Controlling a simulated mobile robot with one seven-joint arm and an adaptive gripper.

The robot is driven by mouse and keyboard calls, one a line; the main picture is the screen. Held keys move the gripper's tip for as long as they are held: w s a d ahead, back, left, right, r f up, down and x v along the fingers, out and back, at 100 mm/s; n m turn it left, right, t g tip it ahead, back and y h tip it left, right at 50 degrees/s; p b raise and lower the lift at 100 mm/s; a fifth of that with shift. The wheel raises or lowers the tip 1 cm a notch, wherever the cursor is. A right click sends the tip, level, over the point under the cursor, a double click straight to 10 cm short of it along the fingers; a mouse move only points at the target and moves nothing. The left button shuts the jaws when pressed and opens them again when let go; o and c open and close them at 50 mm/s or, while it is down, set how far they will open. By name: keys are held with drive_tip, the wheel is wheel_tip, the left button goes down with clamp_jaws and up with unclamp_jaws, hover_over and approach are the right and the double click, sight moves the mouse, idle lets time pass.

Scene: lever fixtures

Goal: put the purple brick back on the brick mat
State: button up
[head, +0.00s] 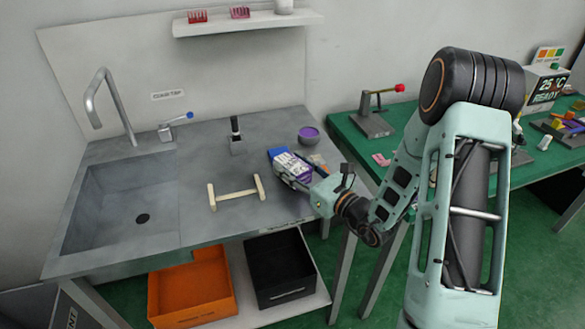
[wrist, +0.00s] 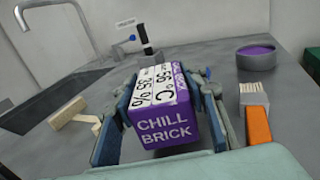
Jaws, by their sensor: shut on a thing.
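The purple brick (wrist: 167,133), with white label panels and the words "CHILL BRICK", is between the fingers of my gripper (wrist: 165,110). My gripper is shut on it, one finger along each side. In the head view the brick (head: 293,168) is at the right part of the grey counter, with my gripper (head: 292,172) reaching in from the right. I cannot tell whether the brick touches the counter.
A purple-filled bowl (wrist: 256,55) and an orange-handled brush (wrist: 256,112) are right of the brick. A wooden handle fixture (head: 236,194) and an upright black lever (head: 236,134) are left of it. The sink (head: 125,205) is farther left.

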drive_tip(key=shift+f, duration=0.3)
drive_tip(key=shift+f, duration=0.1)
drive_tip(key=o, duration=1.1)
drive_tip(key=shift+f, duration=0.15)
drive_tip(key=o, duration=0.5)
drive_tip(key=shift+c, duration=0.2)
